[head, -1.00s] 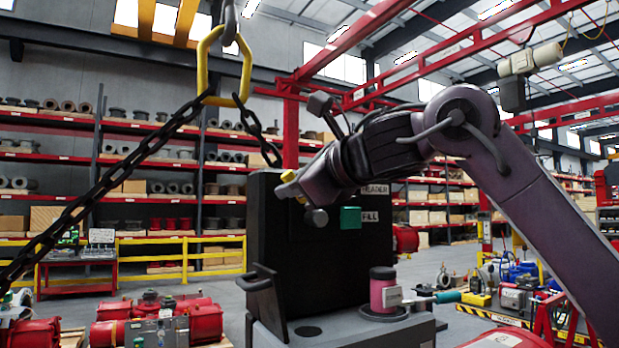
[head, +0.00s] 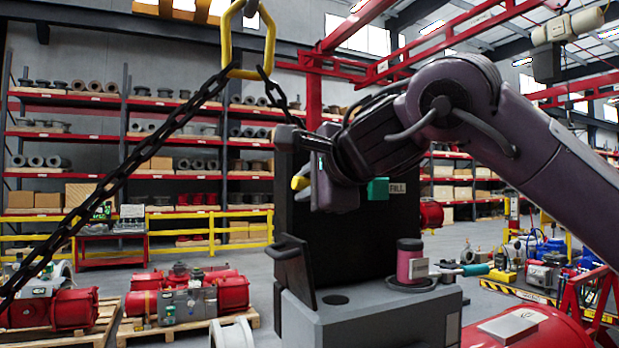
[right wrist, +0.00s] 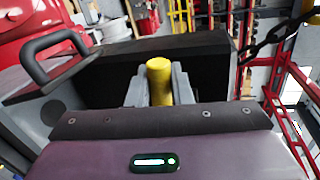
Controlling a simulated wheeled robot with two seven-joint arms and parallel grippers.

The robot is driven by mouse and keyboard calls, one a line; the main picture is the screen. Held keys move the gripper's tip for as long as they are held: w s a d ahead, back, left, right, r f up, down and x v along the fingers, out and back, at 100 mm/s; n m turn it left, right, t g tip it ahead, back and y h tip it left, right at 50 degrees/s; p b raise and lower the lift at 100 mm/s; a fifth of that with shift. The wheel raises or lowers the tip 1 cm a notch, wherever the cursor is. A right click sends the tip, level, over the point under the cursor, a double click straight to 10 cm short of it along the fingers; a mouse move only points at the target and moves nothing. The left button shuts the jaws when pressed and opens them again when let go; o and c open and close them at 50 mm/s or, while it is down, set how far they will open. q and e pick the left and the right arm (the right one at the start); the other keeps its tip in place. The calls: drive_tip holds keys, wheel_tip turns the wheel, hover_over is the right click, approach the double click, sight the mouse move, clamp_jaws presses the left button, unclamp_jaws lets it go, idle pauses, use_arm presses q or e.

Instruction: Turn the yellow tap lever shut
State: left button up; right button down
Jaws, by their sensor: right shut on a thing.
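The yellow tap lever (head: 300,183) shows as a small yellow end at the left of the black panel's face in the head view. In the right wrist view the lever (right wrist: 159,80) stands between two grey fingers. My right gripper (head: 318,188) is shut on it; the same gripper (right wrist: 158,92) shows close up in the right wrist view. The tap body behind my gripper is hidden. The black panel (head: 350,240) stands on a grey base, with a green block (head: 378,189) on its face. My left gripper is out of view.
A dark chain (head: 120,185) slants down left from a yellow hook ring (head: 228,45). Red valve units sit on pallets at left.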

drive_tip(key=shift+f, duration=0.15)
idle(0.4)
drive_tip(key=c, duration=1.4)
unclamp_jaws()
drive_tip(key=shift+w, duration=0.15)
drive_tip(key=shift+o, duration=0.2)
drive_tip(key=b+v, duration=0.3)
drive_tip(key=v, duration=0.4)
drive_tip(key=shift+s+b, duration=0.35)
drive_tip(key=shift+s, duration=0.05)
